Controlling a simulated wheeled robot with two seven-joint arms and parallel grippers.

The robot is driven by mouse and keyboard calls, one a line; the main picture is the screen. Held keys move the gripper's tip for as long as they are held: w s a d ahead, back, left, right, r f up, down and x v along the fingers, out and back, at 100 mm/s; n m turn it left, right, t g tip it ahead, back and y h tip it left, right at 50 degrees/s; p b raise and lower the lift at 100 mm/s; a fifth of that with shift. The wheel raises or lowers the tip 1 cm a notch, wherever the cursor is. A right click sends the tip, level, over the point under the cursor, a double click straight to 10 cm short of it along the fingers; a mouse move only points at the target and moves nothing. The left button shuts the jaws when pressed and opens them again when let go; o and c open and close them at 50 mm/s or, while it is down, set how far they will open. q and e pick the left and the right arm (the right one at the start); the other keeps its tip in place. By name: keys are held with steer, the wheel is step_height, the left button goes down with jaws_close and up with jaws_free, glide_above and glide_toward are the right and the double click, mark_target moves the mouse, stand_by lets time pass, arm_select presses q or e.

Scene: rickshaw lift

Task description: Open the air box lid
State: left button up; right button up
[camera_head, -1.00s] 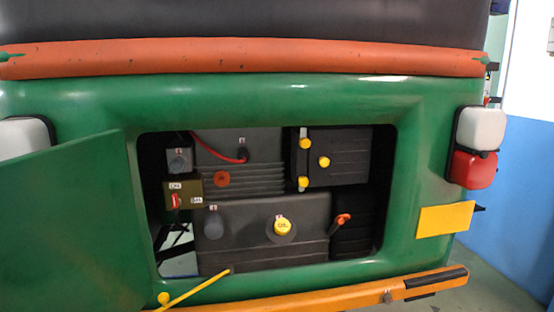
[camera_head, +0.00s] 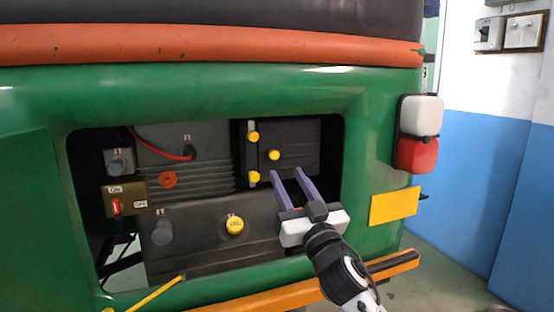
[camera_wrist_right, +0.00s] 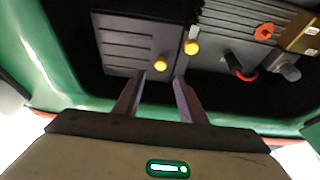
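The air box (camera_head: 300,140) appears to be the dark box at the upper right of the open engine bay. Its ribbed lid has a yellow knob (camera_head: 274,155), and two more yellow knobs, upper (camera_head: 253,137) and lower (camera_head: 254,177), sit along its left edge. My right gripper (camera_head: 287,171) is open and empty, its purple fingers pointing into the bay just below the middle knob. In the right wrist view the lid (camera_wrist_right: 125,40) is ahead, and a yellow knob (camera_wrist_right: 160,65) lies between and beyond the fingertips, apparently untouched. My left gripper is out of view.
The green body (camera_head: 357,150) frames the bay opening closely. Below the air box is a dark tank with a yellow cap (camera_head: 234,225). A yellow rod (camera_head: 150,297) crosses the lower left, and an orange bumper (camera_head: 270,298) runs underneath. A switch box (camera_head: 126,199) is at left.

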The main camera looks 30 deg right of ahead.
mark_target(275, 156)
steer(key=p+x, duration=0.1)
steer(key=x, duration=0.7)
steer(key=shift+w+f, duration=0.1)
jaws_close()
